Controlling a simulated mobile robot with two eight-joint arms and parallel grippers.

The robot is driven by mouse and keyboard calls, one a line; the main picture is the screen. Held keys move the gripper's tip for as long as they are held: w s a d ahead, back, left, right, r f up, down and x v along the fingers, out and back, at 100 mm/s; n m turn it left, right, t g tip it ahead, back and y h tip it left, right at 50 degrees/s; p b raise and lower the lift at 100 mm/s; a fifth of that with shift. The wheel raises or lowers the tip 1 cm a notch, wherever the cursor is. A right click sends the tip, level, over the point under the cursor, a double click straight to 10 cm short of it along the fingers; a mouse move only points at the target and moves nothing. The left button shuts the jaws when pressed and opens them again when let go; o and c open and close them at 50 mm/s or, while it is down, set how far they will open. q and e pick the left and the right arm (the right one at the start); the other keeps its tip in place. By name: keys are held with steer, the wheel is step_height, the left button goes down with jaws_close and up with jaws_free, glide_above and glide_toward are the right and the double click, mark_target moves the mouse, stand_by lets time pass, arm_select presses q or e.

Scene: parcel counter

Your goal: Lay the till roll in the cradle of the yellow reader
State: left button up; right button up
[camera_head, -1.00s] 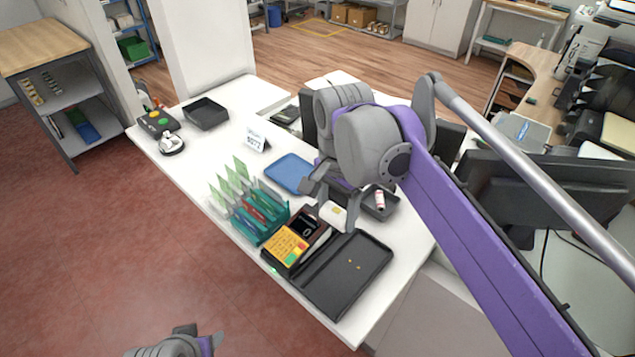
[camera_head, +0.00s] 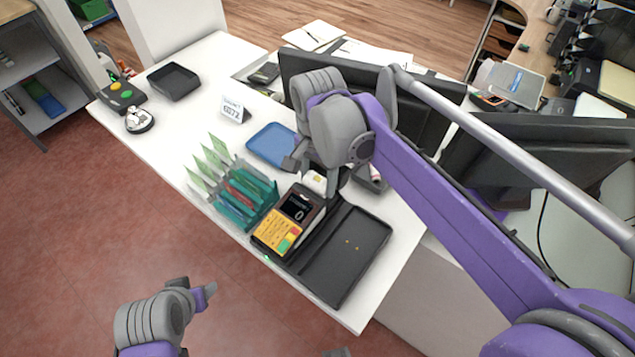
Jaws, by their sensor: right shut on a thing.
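The yellow reader (camera_head: 277,233) stands near the counter's front edge, with yellow keys and a dark display. My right gripper (camera_head: 314,174) is shut on the white till roll (camera_head: 315,183), just beyond the display end of the reader. The fingers partly cover the roll. The reader's cradle is not clearly visible beside the roll, and I cannot tell whether the roll touches it. My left gripper (camera_head: 207,296) is low at the bottom left, away from the counter; its jaw opening cannot be made out.
A blue tray (camera_head: 270,145) lies behind the rack. A monitor (camera_head: 410,110) stands behind my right gripper.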

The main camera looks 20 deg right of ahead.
mark_target(318, 179)
steer(key=shift+f, duration=0.85)
steer(key=shift+f, duration=0.2)
steer(key=o, duration=1.5)
steer(key=shift+r, duration=0.1)
step_height(318, 179, up, 12)
steer(key=shift+r+p, duration=0.1)
steer(key=shift+p, duration=0.35)
